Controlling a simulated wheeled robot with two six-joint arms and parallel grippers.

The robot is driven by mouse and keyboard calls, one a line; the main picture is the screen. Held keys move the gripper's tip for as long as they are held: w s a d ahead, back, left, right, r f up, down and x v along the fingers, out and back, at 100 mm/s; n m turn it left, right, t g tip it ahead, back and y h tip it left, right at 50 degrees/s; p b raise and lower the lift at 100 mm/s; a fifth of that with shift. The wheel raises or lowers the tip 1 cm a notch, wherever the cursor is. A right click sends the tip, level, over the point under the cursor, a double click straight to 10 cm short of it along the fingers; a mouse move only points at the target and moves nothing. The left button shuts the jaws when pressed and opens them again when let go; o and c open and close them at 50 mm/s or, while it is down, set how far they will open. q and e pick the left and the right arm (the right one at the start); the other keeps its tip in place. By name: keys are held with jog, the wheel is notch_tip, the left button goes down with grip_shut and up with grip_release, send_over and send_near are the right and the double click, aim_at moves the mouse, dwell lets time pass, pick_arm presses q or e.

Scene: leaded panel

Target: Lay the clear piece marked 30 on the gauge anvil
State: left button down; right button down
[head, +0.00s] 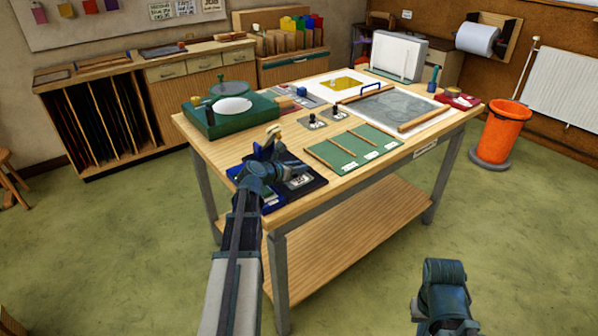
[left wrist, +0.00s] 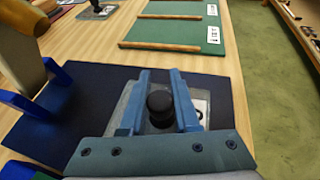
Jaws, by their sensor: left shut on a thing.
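My left gripper (left wrist: 158,110) is shut on a black knob (left wrist: 159,106), which stands on a flat grey, glassy piece (left wrist: 123,108). The piece has a white label (left wrist: 200,110), partly hidden by a finger, so I cannot read its number there. It is over a dark navy mat (left wrist: 220,95); I cannot tell whether it touches it. In the head view my left gripper (head: 268,160) is over the same mat (head: 318,184) at the table's near left corner. A pale label shows beside it. I cannot make out the gauge anvil for certain.
Blue upright brackets (left wrist: 45,95) stand close left of my left gripper. Two other small knobbed pieces (head: 312,122) sit further back on the table. A green board with wooden strips (head: 358,150) lies to the right. A green box with a white disc (head: 233,104) stands behind.

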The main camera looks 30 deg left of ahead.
pick_arm(q)
jog(key=shift+r, duration=0.1)
jog(key=c, duration=0.6)
grip_release()
jog(key=shift+c, duration=0.2)
jog(key=p+v, duration=0.4)
jog(key=v, duration=0.8)
jog(key=shift+p, duration=0.35)
